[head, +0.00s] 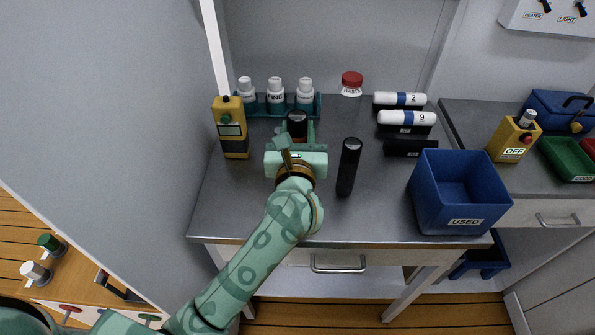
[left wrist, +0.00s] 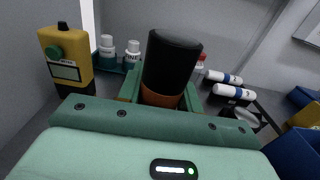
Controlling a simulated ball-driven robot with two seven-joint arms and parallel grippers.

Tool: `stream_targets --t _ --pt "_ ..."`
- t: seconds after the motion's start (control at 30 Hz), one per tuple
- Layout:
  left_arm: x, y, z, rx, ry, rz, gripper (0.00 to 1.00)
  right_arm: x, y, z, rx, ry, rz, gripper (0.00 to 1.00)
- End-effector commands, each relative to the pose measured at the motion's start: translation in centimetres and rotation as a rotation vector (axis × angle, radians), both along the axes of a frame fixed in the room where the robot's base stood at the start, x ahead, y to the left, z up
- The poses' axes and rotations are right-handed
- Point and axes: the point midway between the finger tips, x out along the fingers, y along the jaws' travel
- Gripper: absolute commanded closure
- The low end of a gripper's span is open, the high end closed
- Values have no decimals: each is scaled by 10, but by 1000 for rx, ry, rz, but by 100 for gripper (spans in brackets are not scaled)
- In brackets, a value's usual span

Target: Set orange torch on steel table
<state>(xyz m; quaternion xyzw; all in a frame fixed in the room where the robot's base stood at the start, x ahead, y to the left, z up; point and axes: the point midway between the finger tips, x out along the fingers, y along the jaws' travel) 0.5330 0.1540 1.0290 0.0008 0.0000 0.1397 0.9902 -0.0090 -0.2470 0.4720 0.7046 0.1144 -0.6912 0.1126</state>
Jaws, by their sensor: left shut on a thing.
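My left gripper (head: 296,143) reaches over the steel table (head: 385,205). It is shut on an upright torch (head: 297,121) with a black head and an orange-brown body. In the left wrist view the torch (left wrist: 171,65) stands between the two green fingers (left wrist: 160,100), its lower part hidden by the gripper. I cannot tell whether its base touches the table. A second, black torch (head: 348,167) stands upright on the table, right of the gripper. My right gripper is not in view.
A teal rack with white-capped bottles (head: 275,95), a yellow meter (head: 231,127) and a red-capped jar (head: 351,84) stand around the gripper. White cylinders (head: 402,118) lie in black holders at right. A blue USED bin (head: 462,190) stands front right. The table's front left is clear.

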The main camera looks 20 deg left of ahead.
Motion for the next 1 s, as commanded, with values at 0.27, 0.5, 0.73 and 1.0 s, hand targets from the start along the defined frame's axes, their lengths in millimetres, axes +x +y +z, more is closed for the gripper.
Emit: stream_targets --t 0.27,0.5,0.73,1.0 --pt "0 0 -46 1 2 -1 98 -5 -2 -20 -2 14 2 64" --pt "0 0 -64 1 -4 -2 98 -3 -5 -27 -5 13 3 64" --pt "-1 0 -63 0 -4 -1 98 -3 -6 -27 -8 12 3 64" --pt "-1 1 -66 0 -2 -1 43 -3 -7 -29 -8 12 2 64"
